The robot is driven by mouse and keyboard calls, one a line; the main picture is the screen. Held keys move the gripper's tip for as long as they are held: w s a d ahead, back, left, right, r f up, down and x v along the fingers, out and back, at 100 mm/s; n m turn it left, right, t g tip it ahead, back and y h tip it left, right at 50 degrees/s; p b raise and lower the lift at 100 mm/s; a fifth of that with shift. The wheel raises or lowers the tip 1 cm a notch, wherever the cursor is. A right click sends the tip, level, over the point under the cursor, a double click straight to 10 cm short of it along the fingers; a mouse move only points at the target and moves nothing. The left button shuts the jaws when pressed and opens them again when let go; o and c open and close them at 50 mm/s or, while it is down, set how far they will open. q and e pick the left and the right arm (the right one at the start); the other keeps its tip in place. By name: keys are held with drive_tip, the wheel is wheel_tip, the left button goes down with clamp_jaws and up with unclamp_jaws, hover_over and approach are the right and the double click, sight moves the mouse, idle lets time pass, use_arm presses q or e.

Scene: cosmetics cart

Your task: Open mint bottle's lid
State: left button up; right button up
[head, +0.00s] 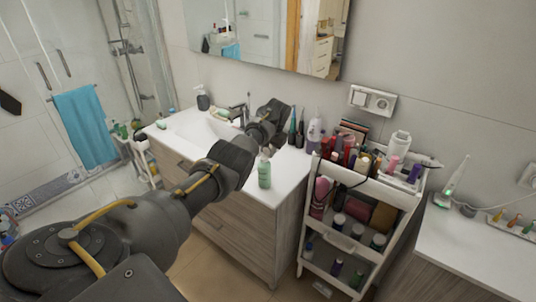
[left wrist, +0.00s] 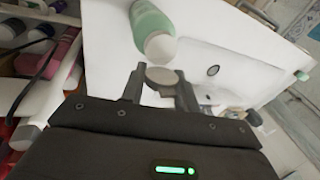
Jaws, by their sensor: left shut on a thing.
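The mint-green bottle (head: 264,174) stands upright near the front edge of the white sink counter in the head view. In the left wrist view the bottle (left wrist: 150,18) shows at the top, with a white end facing the camera. My left gripper (left wrist: 160,78) is shut on a small pale round lid (left wrist: 163,75), which sits between its two fingers. The lid looks a little apart from the bottle's white end, but the exact gap is hard to tell. My right gripper is not in view.
A white cart (head: 381,188) packed with cosmetics stands to the right of the counter. The sink basin (head: 206,133) lies left of the bottle, with a dark faucet behind it. Toothbrushes (head: 296,128) and a pale bottle (head: 314,132) stand at the counter's back right.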

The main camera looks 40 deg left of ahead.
use_arm(q)
drive_tip(key=shift+s+f, duration=0.1)
drive_tip(key=shift+f, duration=0.1)
drive_tip(key=o, duration=0.7)
drive_tip(key=shift+o, duration=1.4)
drive_tip(key=shift+a, duration=0.1)
drive_tip(key=shift+r+p, duration=0.5)
drive_tip(key=shift+r, duration=0.05)
drive_tip(key=p+v, duration=0.3)
drive_tip(key=p, duration=0.1)
drive_tip(key=shift+w, duration=0.2)
drive_tip(key=v, duration=0.6)
drive_tip(key=shift+d+r, duration=0.2)
drive_tip(key=shift+r, duration=0.15)
